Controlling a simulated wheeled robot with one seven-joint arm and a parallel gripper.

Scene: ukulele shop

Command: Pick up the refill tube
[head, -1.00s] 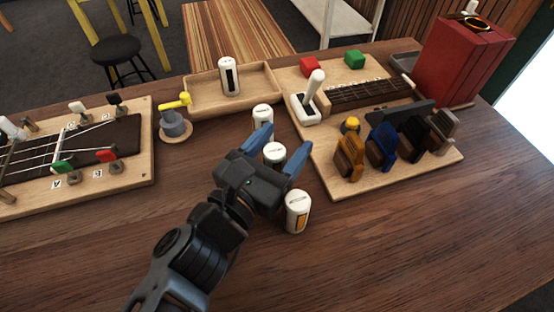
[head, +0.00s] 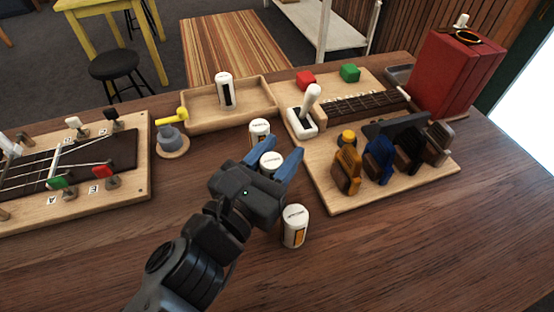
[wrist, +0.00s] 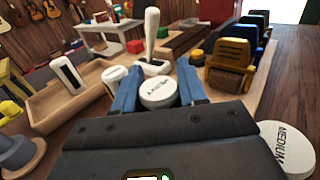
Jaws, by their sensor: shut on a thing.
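Several white refill tubes with lettered caps stand on the wooden table. The middle tube (head: 270,161) is between the blue fingers of my gripper (head: 277,152), which is shut on it. In the wrist view its round cap (wrist: 158,94) shows between both fingers, the lettering hard to read. The tube looks upright; its lower part is hidden. Another tube (head: 259,130) stands just behind it. A tube with an orange label (head: 295,228) stands in front, to the right of my gripper; its cap reads MEDIUM in the wrist view (wrist: 286,148).
A wooden tray (head: 201,120) at the back holds a tube with a black label (head: 225,90). A wooden board (head: 340,200) with a white lever (head: 308,105) and coloured clamps is close on the right. A stringed board (head: 135,190) is on the left. The front table is clear.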

